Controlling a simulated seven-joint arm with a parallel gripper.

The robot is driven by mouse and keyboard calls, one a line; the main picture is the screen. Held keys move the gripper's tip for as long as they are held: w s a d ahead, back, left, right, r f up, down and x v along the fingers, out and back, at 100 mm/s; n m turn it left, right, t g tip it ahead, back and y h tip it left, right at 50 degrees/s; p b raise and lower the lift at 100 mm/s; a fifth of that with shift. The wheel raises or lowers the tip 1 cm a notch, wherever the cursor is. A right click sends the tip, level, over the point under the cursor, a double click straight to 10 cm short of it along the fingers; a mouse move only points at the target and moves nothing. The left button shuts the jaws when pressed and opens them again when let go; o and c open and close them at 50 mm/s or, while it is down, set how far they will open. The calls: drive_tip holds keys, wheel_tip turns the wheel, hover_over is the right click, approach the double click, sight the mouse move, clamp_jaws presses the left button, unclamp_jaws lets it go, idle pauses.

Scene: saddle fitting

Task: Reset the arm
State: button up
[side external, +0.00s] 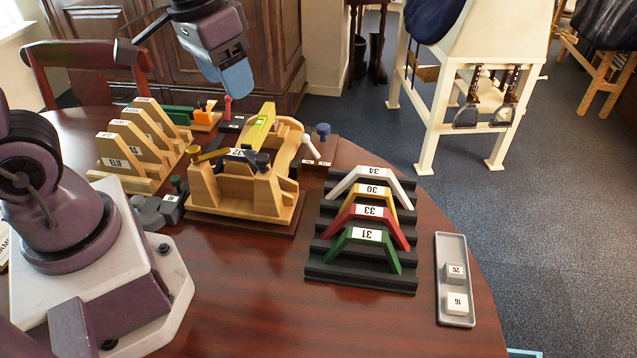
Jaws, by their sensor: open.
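My gripper (236,78) hangs at the top, above and behind the wooden fitting stand, with clear air below its blue finger parts. It is open and I see nothing held in it. The wooden fitting stand (245,190) sits on a dark base in the middle of the table, with a yellow-green piece (262,122) lying along its top. The gap between the fingertips is hard to see from this side.
A black rack (360,278) holds the white, yellow, red and green arches, labelled 34, 30, 33 and 31. A grey tray (455,262) holds two small blocks, 20 and 16. Wooden numbered forms (130,150) stand at the left. The table's front middle is clear.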

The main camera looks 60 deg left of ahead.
drive_tip(key=s+d+r+m+t, duration=0.1)
drive_tip(key=s+d+r+t, duration=0.1)
drive_tip(key=s+r, duration=0.3)
drive_tip(key=shift+s+r+t, duration=0.25)
drive_tip(key=shift+s+t, duration=0.35)
drive_tip(key=shift+s, duration=0.15)
